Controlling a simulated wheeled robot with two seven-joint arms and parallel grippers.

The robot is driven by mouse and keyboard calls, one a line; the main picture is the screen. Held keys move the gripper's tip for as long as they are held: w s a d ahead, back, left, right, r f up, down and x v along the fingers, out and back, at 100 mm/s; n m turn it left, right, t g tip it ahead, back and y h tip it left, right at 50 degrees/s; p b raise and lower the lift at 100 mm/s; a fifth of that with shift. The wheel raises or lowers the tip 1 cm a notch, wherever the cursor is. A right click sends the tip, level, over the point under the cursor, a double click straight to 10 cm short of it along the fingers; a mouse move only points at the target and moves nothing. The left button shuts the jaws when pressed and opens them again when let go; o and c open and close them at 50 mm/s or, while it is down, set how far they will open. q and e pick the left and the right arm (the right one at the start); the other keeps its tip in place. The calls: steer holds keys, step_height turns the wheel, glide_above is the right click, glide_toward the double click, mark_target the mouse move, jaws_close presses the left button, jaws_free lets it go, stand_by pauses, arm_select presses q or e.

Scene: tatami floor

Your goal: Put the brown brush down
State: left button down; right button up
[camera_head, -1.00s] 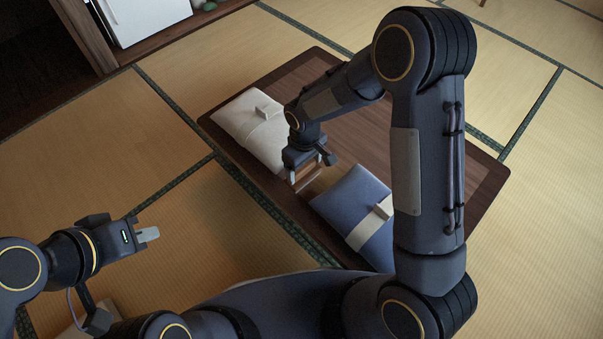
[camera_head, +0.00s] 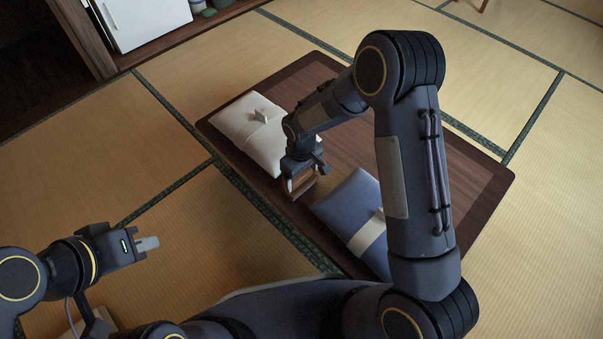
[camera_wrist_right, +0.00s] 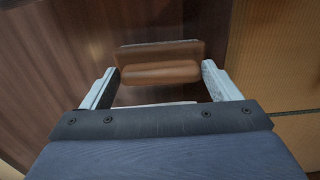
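The brown brush (camera_wrist_right: 160,73) is a wooden block with a bar-like handle above a wider, blurred base. In the right wrist view it lies between the two fingers, over the dark table. My right gripper (camera_wrist_right: 160,78) has its fingers wide apart, one at each end of the brush, with a narrow gap at the right end. In the head view the right gripper (camera_head: 305,185) is low over the table between the cushions, and the brush is partly hidden by it. Whether the brush touches the table is hard to see. My left gripper (camera_head: 148,244) is over the mats with its fingertips close together.
A low dark wooden table (camera_head: 460,180) stands on tatami. The table's right part is clear.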

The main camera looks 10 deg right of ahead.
mark_target(302, 177)
steer(key=o, duration=0.3)
steer(key=shift+r, duration=0.3)
step_height(302, 177, up, 12)
steer(key=p, duration=0.4)
